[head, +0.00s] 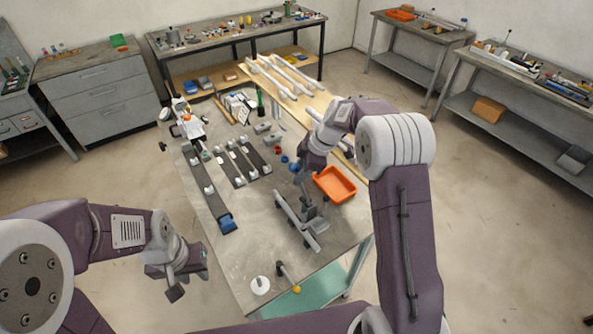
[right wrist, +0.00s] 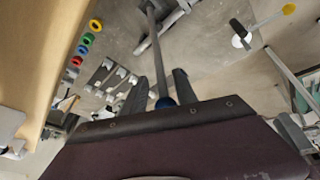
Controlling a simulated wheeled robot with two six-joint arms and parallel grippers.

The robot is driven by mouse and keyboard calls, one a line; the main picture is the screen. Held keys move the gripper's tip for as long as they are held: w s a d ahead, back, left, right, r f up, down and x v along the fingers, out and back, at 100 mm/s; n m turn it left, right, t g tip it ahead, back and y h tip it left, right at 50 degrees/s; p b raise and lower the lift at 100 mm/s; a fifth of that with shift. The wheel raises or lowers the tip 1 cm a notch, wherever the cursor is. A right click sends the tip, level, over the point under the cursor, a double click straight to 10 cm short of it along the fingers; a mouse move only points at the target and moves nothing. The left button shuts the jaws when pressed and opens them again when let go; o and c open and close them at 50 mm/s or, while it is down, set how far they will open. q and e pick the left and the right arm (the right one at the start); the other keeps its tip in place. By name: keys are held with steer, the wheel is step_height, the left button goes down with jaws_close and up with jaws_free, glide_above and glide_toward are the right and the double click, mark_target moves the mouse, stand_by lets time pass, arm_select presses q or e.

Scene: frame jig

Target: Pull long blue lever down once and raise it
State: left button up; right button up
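The long blue lever shows in the right wrist view as a grey rod (right wrist: 157,50) with a blue end (right wrist: 165,102). It rises from a grey clamp fixture (head: 302,222) on the table. My right gripper (right wrist: 160,76) is open, with its two dark fingers on either side of the rod and gaps visible on both sides. In the head view my right gripper (head: 306,170) is above the fixture, and the arm hides much of the lever. My left gripper (head: 178,280) hangs off the table's left front side, away from the lever; its fingers are unclear.
A short yellow-tipped lever (head: 288,278) and a white disc (head: 260,285) are at the table's front edge. An orange tray (head: 335,184) sits right of the fixture. Coloured rings (right wrist: 87,38) and dark rails (head: 206,188) lie further left and back.

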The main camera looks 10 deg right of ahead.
steer(key=shift+x, duration=0.9)
steer(key=shift+s, duration=0.35)
steer(key=shift+w, duration=0.2)
jaws_close()
steer(key=shift+r, duration=0.1)
